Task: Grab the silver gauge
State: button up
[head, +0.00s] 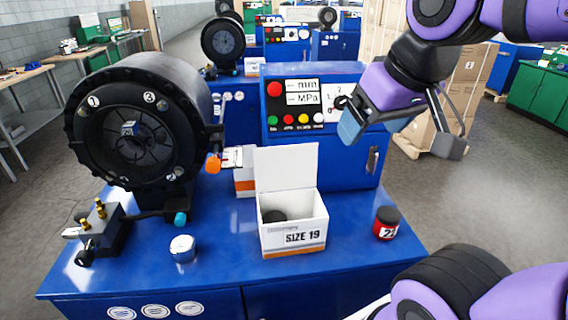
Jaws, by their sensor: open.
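A small silver cylinder, which looks like the silver gauge (183,249), stands on the blue bench top (215,225) in the head view, near its front edge and left of the middle. It has a pale top and a bluish side. My gripper (402,138) is at the upper right, in the air beside the control panel. Its two fingers are spread wide with nothing between them. It is well apart from the silver gauge, up and to the right of it.
An open white SIZE 19 box (292,238) stands mid-bench with a dark round thing inside. A red, black-topped cylinder (386,223) stands right of it. The black crimper head (140,128) and a brass-fitted block (100,228) are at the left. The control panel (300,105) rises behind.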

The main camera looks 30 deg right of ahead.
aim_at(183, 247)
jog(key=j+z, duration=0.3)
jog(key=j, duration=0.3)
jog(key=j+z, duration=0.25)
jog(key=j, duration=0.4)
jog(key=j+z, duration=0.3)
jog(key=j, duration=0.3)
jog(key=k+j+z, duration=0.3)
jog(key=j, duration=0.25)
jog(key=i+l, duration=0.1)
jog(key=l, duration=0.05)
